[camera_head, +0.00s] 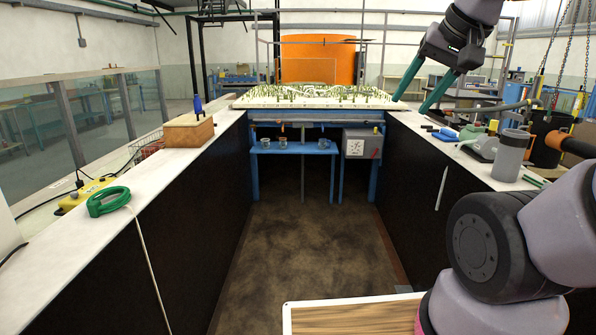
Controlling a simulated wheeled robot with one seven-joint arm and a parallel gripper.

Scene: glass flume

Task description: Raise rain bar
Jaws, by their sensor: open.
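A thin grey pipe frame stands over the model landscape (312,102) at the far end of the aisle. Its horizontal bar (310,42) appears to be the rain bar, seen against a large orange tank; I cannot tell for certain. My gripper (410,104) hangs from the upper right with its two teal fingers spread apart and pointing down. It is empty and appears to the right of the frame, over the landscape's right corner and the right counter in the picture. Its depth relative to the bar is unclear.
The right counter holds a grey cylinder (510,156) and green items. A blue stand with a grey box (361,143) closes the aisle. The aisle floor (290,240) is clear.

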